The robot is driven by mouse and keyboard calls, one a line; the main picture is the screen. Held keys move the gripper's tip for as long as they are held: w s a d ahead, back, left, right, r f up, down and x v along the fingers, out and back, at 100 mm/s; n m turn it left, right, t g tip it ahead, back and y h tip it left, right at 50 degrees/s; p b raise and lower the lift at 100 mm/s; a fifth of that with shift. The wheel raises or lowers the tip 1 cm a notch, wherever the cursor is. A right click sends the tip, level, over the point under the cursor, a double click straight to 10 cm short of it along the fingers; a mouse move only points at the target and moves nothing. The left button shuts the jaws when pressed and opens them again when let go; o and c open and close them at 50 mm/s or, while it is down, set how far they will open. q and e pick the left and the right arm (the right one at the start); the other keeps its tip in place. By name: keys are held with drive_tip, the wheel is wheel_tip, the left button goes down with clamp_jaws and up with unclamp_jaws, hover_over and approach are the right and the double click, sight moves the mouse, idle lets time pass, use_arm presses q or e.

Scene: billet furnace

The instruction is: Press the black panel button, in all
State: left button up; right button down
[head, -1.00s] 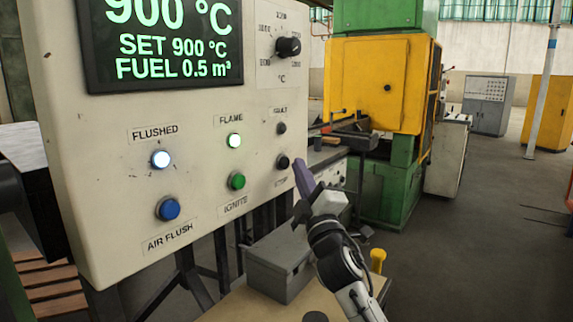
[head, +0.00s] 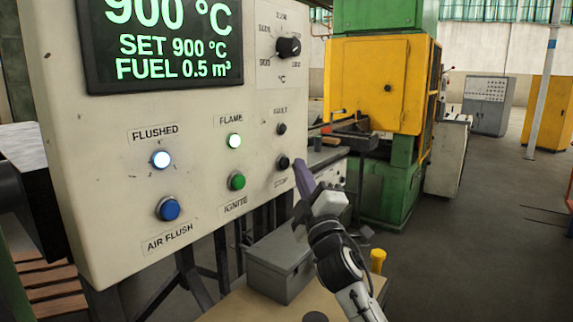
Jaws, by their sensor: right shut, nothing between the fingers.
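The control panel (head: 110,210) fills the left of the head view. Its black button (head: 283,162) sits at the lower right, above a small label that is hard to read. A smaller black round piece (head: 281,129), labelled FAULT, is above it. My right gripper (head: 299,166) is shut and empty, its purple fingers pointing up just right of the black button. A small gap seems to show between fingertips and button; I cannot tell the depth. My left gripper is not in view.
The panel also bears a blue button (head: 168,208), a green button (head: 237,181), lit white and green lamps, and a knob (head: 288,47). The display reads 900 °C. A grey box (head: 283,262) stands below my right gripper. Open floor lies to the right.

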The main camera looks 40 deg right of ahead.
drive_tip(key=shift+w, duration=0.1)
idle(0.7)
drive_tip(key=shift+w+a, duration=0.15)
drive_tip(key=shift+w, duration=0.15)
drive_tip(key=shift+w+a, duration=0.1)
drive_tip(key=shift+w, duration=0.3)
idle(0.7)
drive_tip(key=shift+s, duration=0.1)
drive_tip(key=shift+s+d, duration=0.2)
drive_tip(key=shift+s, duration=0.5)
drive_tip(key=shift+s+d+p, duration=0.25)
drive_tip(key=shift+s, duration=0.55)
drive_tip(key=shift+s+d+p, duration=0.2)
drive_tip(key=shift+s+p, duration=0.05)
drive_tip(key=shift+s, duration=0.55)
drive_tip(key=shift+s+d+p, duration=0.25)
drive_tip(key=shift+s, duration=0.55)
